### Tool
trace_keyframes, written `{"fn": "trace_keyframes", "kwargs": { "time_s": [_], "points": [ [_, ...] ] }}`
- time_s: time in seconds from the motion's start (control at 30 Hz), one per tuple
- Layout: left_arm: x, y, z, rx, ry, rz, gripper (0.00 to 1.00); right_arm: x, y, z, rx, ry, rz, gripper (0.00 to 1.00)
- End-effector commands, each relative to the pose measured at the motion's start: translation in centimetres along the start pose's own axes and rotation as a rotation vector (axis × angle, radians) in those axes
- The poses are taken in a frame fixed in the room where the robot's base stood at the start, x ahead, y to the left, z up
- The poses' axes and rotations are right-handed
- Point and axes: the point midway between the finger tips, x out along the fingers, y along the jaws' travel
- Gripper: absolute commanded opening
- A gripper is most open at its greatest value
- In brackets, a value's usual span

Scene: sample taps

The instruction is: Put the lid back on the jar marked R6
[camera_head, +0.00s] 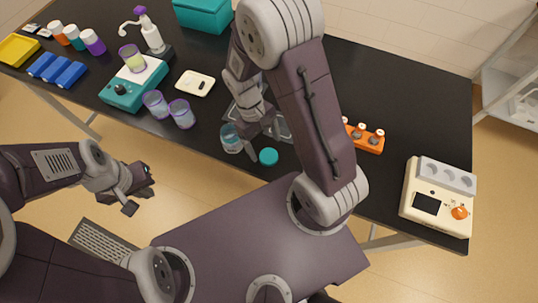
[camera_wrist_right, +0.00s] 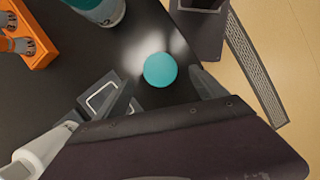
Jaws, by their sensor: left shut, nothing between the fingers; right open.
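A round teal lid (camera_head: 268,156) lies flat on the black table near its front edge. In the right wrist view the lid (camera_wrist_right: 160,70) shows ahead of my right gripper (camera_wrist_right: 165,92), between the lines of its two fingers. My right gripper (camera_head: 262,138) is open and empty, low over the table beside the lid. No R6 mark is readable. My left gripper (camera_head: 133,190) is shut and empty, off the table's front edge.
An orange rack (camera_head: 365,138) with vials stands right of my right arm. Two clear cups (camera_head: 181,113) and a teal scale (camera_head: 136,85) stand to the left. A white tray (camera_head: 195,83) lies behind the cups. A cream device (camera_head: 438,198) is at the right end.

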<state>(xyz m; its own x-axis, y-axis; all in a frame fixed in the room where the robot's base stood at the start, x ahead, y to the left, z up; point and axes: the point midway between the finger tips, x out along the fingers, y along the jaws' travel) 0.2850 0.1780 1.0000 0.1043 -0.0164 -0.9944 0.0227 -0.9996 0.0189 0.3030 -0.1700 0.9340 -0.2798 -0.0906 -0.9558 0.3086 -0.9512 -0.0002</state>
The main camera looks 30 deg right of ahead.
Motion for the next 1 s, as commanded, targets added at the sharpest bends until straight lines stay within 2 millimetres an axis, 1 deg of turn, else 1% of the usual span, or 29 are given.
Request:
{"fn": "trace_keyframes", "kwargs": {
  "time_s": [0.03,0.1,0.23,0.33,0.63,0.67,0.7,0.77,0.8,0.87,1.0],
  "points": [
    [-0.1,0.0,0.0,0.0,0.0,0.0,0.0,0.9,0.0,0.2,0.0,-0.006,-0.001,0.81],
    [-0.1,0.0,0.0,0.0,0.0,0.0,0.0,2.1,0.0,0.4,-0.001,-0.007,-0.001,0.81],
    [0.1,0.0,0.0,0.0,0.0,0.0,0.0,3.8,0.0,0.3,-0.001,-0.004,-0.001,0.81],
    [0.1,0.0,0.0,0.0,0.0,0.0,0.0,4.2,0.0,0.2,0.0,-0.002,-0.001,0.81],
    [0.1,0.0,0.0,0.0,0.0,0.0,0.0,4.2,0.0,0.2,0.0,-0.001,0.0,0.81],
    [0.1,0.0,0.0,0.0,0.0,0.0,0.0,4.2,0.0,0.2,0.0,-0.001,0.0,0.73],
    [0.1,0.0,0.0,0.0,0.0,0.0,0.0,4.2,0.0,0.2,0.0,-0.001,0.0,0.62],
    [0.1,0.0,0.0,0.0,0.0,0.0,0.0,4.2,0.0,0.2,0.0,0.0,0.0,0.45],
    [0.1,0.0,0.0,0.0,0.0,0.0,0.0,4.2,0.0,0.2,0.0,0.0,0.0,0.34],
    [0.1,0.0,0.0,0.0,0.0,0.0,0.0,4.2,0.0,0.2,0.0,0.0,0.0,0.18],
    [0.1,0.0,0.0,0.0,0.0,0.0,0.0,4.2,0.0,0.2,0.0,-0.001,0.0,0.18]
  ]
}}
